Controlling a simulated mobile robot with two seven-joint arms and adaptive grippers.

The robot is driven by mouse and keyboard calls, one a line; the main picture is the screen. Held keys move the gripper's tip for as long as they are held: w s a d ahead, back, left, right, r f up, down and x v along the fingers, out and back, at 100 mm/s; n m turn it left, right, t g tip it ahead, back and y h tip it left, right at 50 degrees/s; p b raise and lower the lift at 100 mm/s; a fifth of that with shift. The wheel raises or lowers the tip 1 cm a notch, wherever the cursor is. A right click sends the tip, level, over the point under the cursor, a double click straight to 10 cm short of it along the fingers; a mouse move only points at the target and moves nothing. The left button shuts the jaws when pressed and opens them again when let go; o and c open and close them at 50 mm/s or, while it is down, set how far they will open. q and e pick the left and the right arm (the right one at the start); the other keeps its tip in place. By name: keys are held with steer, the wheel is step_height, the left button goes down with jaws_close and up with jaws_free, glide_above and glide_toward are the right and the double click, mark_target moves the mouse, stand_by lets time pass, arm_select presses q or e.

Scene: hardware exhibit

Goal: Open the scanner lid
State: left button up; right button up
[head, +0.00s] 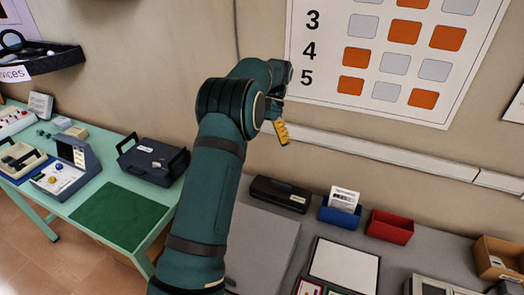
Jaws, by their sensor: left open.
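I cannot tell for certain which thing is the scanner. A flat white panel with a dark border (343,266) lies on the grey bench at the lower middle. A pale grey flat-topped block (262,245) is left of it, partly hidden by my left arm. My dark green left arm rises from the bottom. Its gripper (281,131) is high in front of the wall, above the bench and apart from everything on it. A yellow finger pad shows; the gripper is open and empty. My right gripper is not in view.
A black box (280,194), a blue bin (340,216) and a red bin (390,227) line the bench's back. A brown box (498,258) is at right. The green table (88,203) at left holds a dark handled case (152,161) and other devices.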

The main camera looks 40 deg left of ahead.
arm_select(q)
steer(key=shift+v, duration=1.05)
